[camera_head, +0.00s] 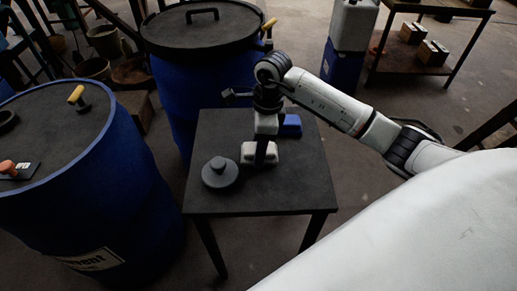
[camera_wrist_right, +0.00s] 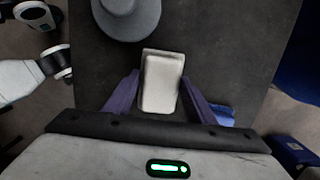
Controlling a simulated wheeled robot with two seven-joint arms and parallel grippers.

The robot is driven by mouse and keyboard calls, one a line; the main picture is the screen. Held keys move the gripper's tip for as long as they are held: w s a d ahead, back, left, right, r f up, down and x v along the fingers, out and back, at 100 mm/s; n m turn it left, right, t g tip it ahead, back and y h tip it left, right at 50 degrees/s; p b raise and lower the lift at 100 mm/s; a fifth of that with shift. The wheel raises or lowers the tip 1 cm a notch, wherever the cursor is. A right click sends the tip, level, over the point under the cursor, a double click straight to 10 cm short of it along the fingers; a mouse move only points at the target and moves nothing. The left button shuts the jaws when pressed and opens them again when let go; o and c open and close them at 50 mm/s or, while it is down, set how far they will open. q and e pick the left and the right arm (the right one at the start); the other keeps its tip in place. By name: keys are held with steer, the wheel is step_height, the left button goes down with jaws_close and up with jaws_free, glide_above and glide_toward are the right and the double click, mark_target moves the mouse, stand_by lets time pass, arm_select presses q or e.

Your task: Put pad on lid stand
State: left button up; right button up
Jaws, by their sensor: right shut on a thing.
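A pale, off-white pad (camera_head: 248,153) is at the middle of a dark small table (camera_head: 235,200). My right gripper (camera_head: 266,150) reaches down over the table from the right and is shut on the pad. In the right wrist view the pad (camera_wrist_right: 161,82) lies between the two purple fingers. I cannot tell whether it touches the tabletop. A grey round piece with a raised middle (camera_head: 219,173) stands on the table just left of the pad. I cannot tell whether the lid stand is this piece or the table.
A blue object (camera_head: 291,126) lies on the table behind the pad. A lidded blue drum (camera_head: 195,95) stands behind the table and an open-floor gap separates another blue drum (camera_head: 85,190) at left. The table's front right is clear.

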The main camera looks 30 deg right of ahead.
steer(key=shift+f, duration=0.4)
steer(key=o, duration=1)
steer(key=shift+f, duration=0.1)
steer(key=r, duration=0.8)
steer(key=d+r, duration=0.1)
steer(key=r, duration=0.3)
steer(key=shift+s+d+r, duration=0.1)
steer(key=shift+s, duration=0.3)
